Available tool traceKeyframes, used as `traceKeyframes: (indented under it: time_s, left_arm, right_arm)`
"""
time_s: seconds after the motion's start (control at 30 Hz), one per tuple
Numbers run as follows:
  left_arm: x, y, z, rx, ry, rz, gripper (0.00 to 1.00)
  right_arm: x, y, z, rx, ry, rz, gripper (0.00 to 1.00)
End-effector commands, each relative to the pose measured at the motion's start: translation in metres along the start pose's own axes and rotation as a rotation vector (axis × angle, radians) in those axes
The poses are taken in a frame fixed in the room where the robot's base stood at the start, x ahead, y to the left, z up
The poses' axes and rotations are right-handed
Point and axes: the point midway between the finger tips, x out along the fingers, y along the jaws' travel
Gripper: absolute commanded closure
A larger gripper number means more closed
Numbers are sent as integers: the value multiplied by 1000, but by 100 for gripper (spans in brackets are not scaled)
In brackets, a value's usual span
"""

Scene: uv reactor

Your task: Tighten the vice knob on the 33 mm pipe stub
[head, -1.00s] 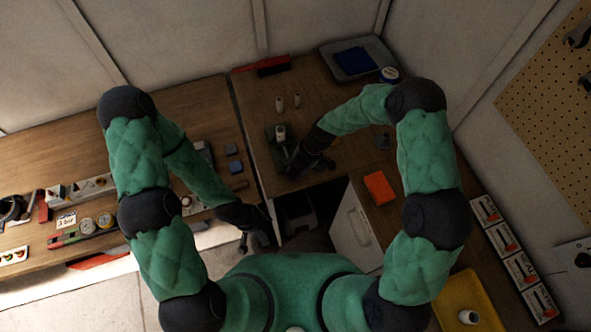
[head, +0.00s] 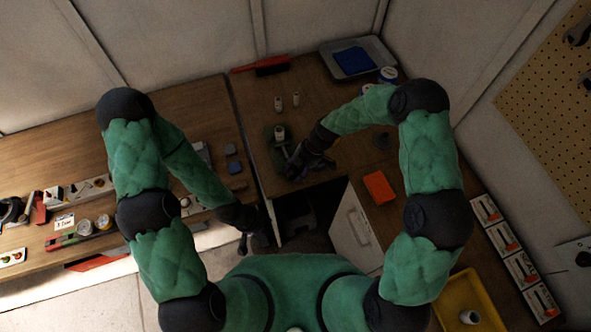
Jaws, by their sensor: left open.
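The green vice (head: 270,134) stands on the brown bench near its left edge. A white pipe stub (head: 280,131) sits upright at the vice. My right gripper (head: 292,168) is at the near side of the vice, where the knob would be. The knob is too small and too covered by the gripper to make out, and I cannot tell whether the fingers touch it or are closed. My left gripper (head: 243,246) is open and empty, hanging low in front of the benches, away from the vice.
Two small white stubs (head: 287,102) stand behind the vice. A grey tray with a blue cloth (head: 353,61) is at the back right, a red brush (head: 262,66) at the back. An orange block (head: 379,187) lies right of my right gripper. A cabinet door (head: 354,228) hangs open below.

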Motion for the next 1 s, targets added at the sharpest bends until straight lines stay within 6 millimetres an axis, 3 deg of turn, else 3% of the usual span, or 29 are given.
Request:
traceKeyframes:
  time_s: [0.27,0.7,1.0]
  left_arm:
    - [0,0,0,0,0,0,53]
    - [0,0,0,0,0,0,53]
    - [0,0,0,0,0,0,53]
  right_arm:
    - [-11,1,0,0,-1,2,53]
    - [-92,1,0,0,-1,3,53]
    - [-118,0,0,0,1,-1,53]
